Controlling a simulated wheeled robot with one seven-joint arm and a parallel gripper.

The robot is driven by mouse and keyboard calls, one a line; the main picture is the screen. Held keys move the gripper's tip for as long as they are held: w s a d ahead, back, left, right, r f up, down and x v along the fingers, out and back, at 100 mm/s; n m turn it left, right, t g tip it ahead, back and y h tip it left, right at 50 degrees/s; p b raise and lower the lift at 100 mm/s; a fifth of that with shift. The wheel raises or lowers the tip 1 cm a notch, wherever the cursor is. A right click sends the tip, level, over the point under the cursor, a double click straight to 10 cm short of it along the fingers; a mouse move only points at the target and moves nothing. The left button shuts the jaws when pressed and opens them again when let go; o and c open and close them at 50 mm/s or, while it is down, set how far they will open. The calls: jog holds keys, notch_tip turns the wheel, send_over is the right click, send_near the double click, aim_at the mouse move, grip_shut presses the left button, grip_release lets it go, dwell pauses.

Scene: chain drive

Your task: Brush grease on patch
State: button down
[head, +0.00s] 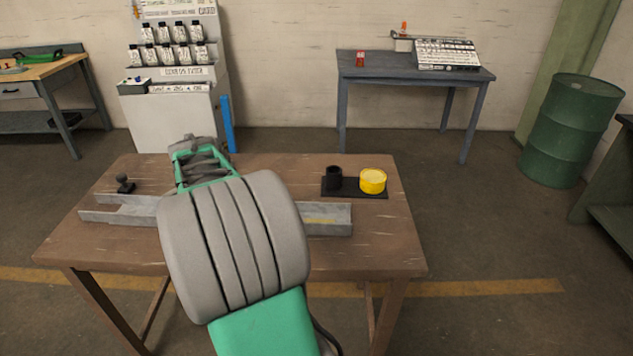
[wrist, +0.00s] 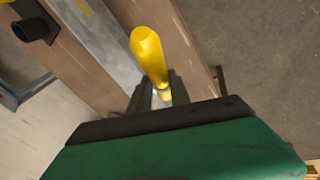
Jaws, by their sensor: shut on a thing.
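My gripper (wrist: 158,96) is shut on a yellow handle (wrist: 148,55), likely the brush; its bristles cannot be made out. In the head view my own arm hides the fingertips and the brush. A grey metal channel (head: 330,214) lies along the wooden table, its middle hidden behind my arm. It also shows in the wrist view (wrist: 101,42). A yellow marking (head: 318,220) is on its right part; whether this is the patch I cannot tell. A yellow tin (head: 373,181), perhaps grease, stands on a black tray (head: 352,193).
A black cup (head: 334,177) stands on the tray left of the tin. A small black knobbed object (head: 125,183) is at the wooden table's (head: 384,236) left. Behind stand a bottle rack (head: 175,100) and a blue-grey table (head: 390,74). The table's right front is clear.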

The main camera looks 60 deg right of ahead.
jog(key=s+d+n+g+h+p, duration=0.1)
jog(key=s+d+g+h+p, duration=0.4)
jog(key=s+d, duration=1.45)
jog(key=shift+g+y, duration=0.3)
jog(key=shift+y, duration=0.5)
jog(key=f+b, duration=0.2)
jog(key=w+f+b, duration=0.1)
jog(key=f+b, duration=0.1)
jog(key=d+f+b, duration=0.1)
jog(key=f+b, duration=0.1)
jog(key=b, duration=0.1)
jog(key=shift+w+d, duration=0.1)
jog(key=shift+w, duration=0.3)
jog(key=shift+f, duration=0.4)
jog(key=shift+w, duration=0.1)
